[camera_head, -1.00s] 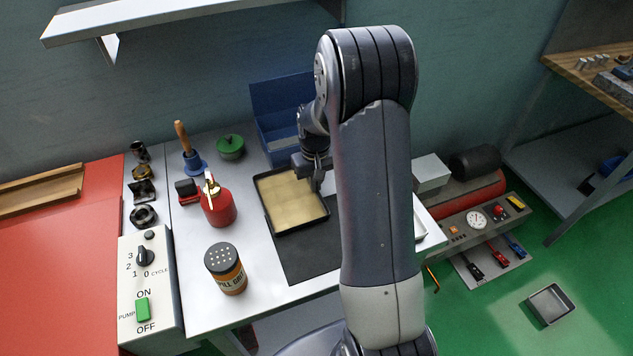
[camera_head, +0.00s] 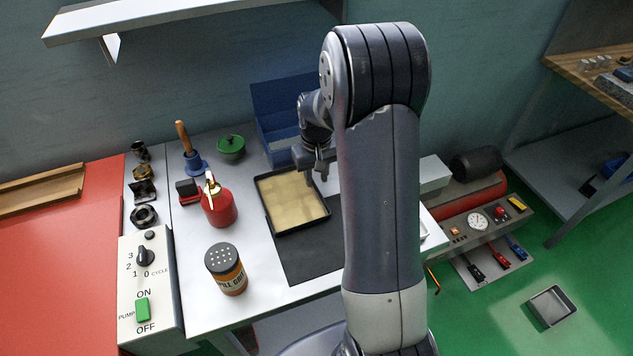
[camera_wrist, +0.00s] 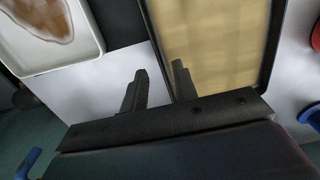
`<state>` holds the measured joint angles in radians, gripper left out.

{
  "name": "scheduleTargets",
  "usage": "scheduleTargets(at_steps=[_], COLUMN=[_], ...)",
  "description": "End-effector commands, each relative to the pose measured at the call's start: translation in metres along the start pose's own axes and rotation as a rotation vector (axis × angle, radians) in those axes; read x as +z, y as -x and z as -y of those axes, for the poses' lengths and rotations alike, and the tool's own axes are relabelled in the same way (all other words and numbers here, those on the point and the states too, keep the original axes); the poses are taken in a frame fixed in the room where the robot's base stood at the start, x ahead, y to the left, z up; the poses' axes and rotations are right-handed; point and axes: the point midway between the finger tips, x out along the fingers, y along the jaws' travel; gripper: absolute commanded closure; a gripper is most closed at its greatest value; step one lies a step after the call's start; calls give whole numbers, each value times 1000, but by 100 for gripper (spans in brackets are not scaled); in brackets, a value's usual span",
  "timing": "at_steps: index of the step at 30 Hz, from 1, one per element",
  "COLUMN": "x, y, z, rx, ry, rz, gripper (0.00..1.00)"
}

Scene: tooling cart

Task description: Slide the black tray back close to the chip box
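The black tray (camera_head: 300,230), with a tan inside, lies on the grey bench in front of the open blue chip box (camera_head: 262,138), with a small gap between them. Its front edge is by a dark mat. My gripper (camera_head: 317,176) is at the tray's right side, near its back right corner. In the wrist view, my gripper (camera_wrist: 159,82) is open, with one finger over the tray's inside and the other outside the rim. The tray's rim (camera_wrist: 268,45) runs between the fingers there; I cannot tell whether either touches it. My arm hides part of the bench to the right.
A red can (camera_head: 219,208), an orange jar (camera_head: 227,275) and a green pot (camera_head: 231,147) stand left of the tray. A white tray (camera_wrist: 60,60) with a brown patch lies on the other side in the wrist view. A shelf (camera_head: 170,22) hangs above.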

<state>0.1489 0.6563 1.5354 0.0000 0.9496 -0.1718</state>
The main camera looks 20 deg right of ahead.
Motion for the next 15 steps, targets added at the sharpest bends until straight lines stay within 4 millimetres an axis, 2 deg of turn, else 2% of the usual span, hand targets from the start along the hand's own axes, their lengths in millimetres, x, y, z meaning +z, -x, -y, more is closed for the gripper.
scheduleTargets(at_steps=[3,9,15], x=[-1,-1,0], y=[26,62,78], z=[0,0,0], rx=[1,1,0], ry=[0,0,0], rz=[-7,-4,-1], gripper=[72,72,72])
